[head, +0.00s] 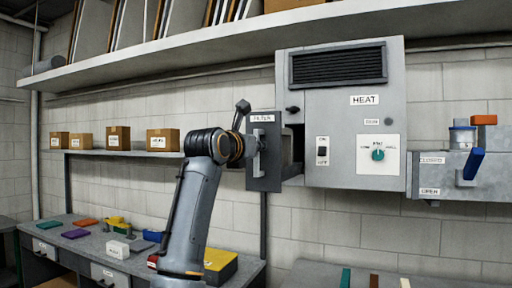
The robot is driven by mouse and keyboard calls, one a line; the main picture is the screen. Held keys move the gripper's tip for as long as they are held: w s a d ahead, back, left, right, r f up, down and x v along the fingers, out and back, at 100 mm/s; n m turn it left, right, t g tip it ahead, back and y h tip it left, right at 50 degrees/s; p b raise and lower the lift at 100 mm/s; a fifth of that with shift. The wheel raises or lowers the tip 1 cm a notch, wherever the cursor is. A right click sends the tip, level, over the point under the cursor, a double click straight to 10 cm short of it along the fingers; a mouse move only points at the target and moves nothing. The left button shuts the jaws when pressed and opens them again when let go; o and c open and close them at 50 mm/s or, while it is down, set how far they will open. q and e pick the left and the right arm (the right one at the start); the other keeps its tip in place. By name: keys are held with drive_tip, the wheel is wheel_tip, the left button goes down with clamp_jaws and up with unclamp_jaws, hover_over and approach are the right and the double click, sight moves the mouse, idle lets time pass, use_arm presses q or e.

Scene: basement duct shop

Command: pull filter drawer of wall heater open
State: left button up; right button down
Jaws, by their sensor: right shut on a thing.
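The grey wall heater (325,125) is mounted on the block wall, with a black grille at the top and a HEAT label. Its filter drawer (267,180) is at the heater's left side, with a dark front plate labelled FILTER. The plate stands out to the left of the heater body, with a dark gap between them. My right gripper (252,150) is shut on the drawer's pale upright handle (257,158); the fingertips are partly hidden by the wrist. My left gripper is not in view.
A long shelf (190,56) runs above the heater. A small shelf with cardboard boxes (118,138) is at the left, above a bench (85,250) with coloured blocks. A grey unit (448,178) with a blue lever (474,163) adjoins the heater's right side.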

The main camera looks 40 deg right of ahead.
drive_tip(key=c, duration=1.4)
unclamp_jaws()
drive_tip(key=shift+w, duration=0.1)
drive_tip(key=shift+o, duration=0.2)
drive_tip(key=shift+a, duration=0.1)
drive_tip(key=v, duration=1.1)
drive_tip(key=shift+s+a, duration=0.2)
drive_tip(key=shift+a, duration=0.15)
drive_tip(key=shift+f, duration=0.15)
